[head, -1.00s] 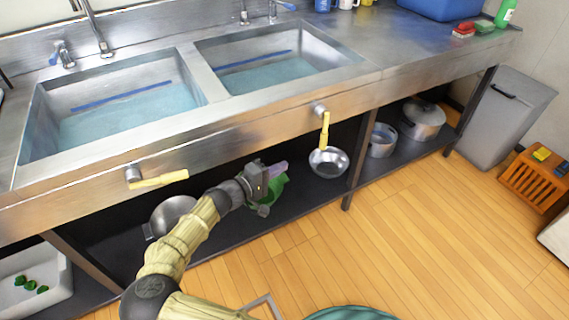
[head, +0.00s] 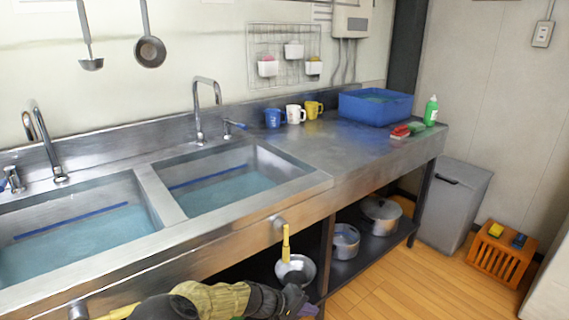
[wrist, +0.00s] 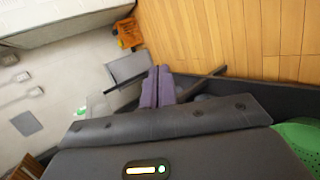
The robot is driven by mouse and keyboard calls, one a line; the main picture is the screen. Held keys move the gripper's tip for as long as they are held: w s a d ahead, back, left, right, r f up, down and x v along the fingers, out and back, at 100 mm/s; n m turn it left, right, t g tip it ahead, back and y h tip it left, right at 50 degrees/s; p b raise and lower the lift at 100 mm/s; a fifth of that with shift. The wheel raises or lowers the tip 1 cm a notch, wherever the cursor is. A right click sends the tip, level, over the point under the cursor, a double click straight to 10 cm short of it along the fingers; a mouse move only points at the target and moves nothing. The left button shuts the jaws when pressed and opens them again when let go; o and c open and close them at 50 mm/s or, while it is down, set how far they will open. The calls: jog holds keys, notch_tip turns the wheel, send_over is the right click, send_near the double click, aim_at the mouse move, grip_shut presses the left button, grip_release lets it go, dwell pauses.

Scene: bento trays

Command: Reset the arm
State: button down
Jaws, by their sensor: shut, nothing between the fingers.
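My gripper (head: 306,309) is at the bottom of the head view, in front of the sink unit's lower shelf and just below a hanging metal pan. Its purple fingertips are partly cut off by the picture's lower edge. In the wrist view my gripper's two purple fingers (wrist: 158,88) lie side by side, shut, with nothing between them. My arm comes in low from the left.
The steel sink unit (head: 340,178) has two basins of water. A pan (head: 297,268) hangs at its front edge; pots (head: 381,214) stand on the shelf below. A grey bin (head: 452,205) and an orange crate (head: 500,258) stand at right. A green item (wrist: 298,140) shows beside my gripper.

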jog(key=s+d+r+m+g+y, duration=0.1)
jog(key=s+d+m+g+y, duration=0.2)
jog(key=s+d+g+y, duration=0.25)
jog(key=s+d+r+m+t+y, duration=0.25)
jog(key=s+r+t+y, duration=0.25)
jog(key=s+r, duration=0.7)
notch_tip(320, 180, up, 30)
jog(key=p, duration=3)
jog(key=shift+w+d+n, duration=0.2)
jog(key=shift+d+n, duration=0.15)
jog(key=shift+d, duration=0.05)
